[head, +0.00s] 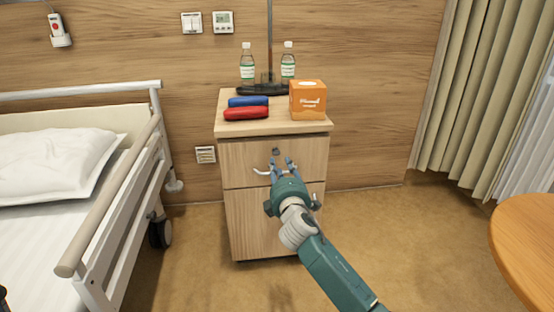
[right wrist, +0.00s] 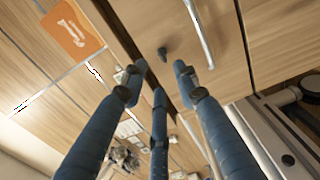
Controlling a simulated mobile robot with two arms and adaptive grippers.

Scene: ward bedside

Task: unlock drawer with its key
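The bedside cabinet (head: 228,220) has a wooden drawer front (head: 308,152) with a small dark lock (head: 276,150) near its top middle. In the right wrist view a small dark piece (right wrist: 163,52) stands out at the lock; I cannot tell whether it is a key or only the lock. A pale bar handle (head: 262,171) sits below the lock and also shows in the right wrist view (right wrist: 199,32). My right gripper (head: 281,163) is in front of the drawer, just below the lock. Its blue fingers are apart with nothing seen between them. My left gripper is not in view.
On the cabinet top (head: 265,126) are a blue case (head: 248,101), a red case (head: 246,113), an orange box (head: 308,100) and two bottles (head: 247,62). A railed bed (head: 120,205) stands left, a round table (head: 530,235) right. Floor between is clear.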

